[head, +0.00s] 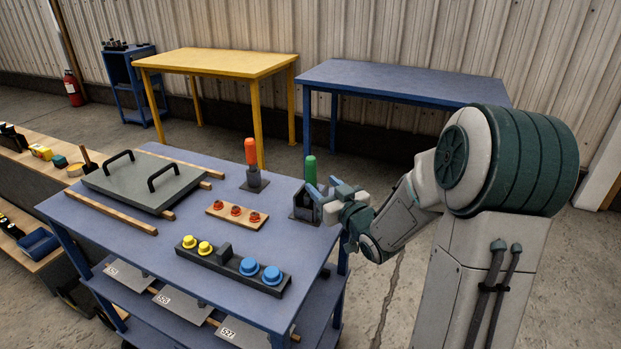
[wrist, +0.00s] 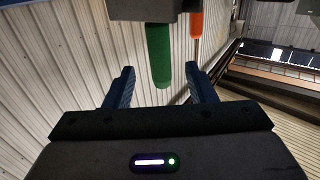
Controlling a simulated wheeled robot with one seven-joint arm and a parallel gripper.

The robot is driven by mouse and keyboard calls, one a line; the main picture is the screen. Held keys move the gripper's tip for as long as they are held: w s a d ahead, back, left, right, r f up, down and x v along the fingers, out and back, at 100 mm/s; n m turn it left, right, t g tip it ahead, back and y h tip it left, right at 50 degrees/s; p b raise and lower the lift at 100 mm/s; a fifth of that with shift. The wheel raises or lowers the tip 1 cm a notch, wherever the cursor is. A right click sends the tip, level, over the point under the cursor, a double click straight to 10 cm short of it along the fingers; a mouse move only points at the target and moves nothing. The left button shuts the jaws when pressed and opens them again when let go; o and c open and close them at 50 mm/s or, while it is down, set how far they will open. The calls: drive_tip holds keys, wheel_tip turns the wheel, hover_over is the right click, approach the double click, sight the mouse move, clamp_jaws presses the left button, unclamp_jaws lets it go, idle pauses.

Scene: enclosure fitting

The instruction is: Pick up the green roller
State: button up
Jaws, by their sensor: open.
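The green roller (head: 310,169) stands upright in a dark holder (head: 299,214) at the right edge of the blue worktable. My gripper (head: 326,191) is open beside it, just to its right and slightly lower in the head view. In the wrist view, the green roller (wrist: 158,52) appears upside down, its free end between the two open blue fingers of my gripper (wrist: 165,76). I see no finger closed on it, and cannot tell whether either touches it. The holder partly hides its lower end.
An orange roller (head: 250,152) stands in a similar holder to the left. On the worktable (head: 170,250) lie a wooden strip with red knobs (head: 236,211), a black bar with yellow and blue buttons (head: 224,259), and a grey panel with handles (head: 143,184). Yellow (head: 215,62) and blue tables (head: 400,82) stand behind.

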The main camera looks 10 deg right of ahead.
sight(314, 178)
drive_tip(key=shift+p+x, duration=0.45)
drive_tip(key=shift+x, duration=3)
drive_tip(key=shift+f, duration=0.2)
drive_tip(key=shift+c, duration=0.2)
clamp_jaws()
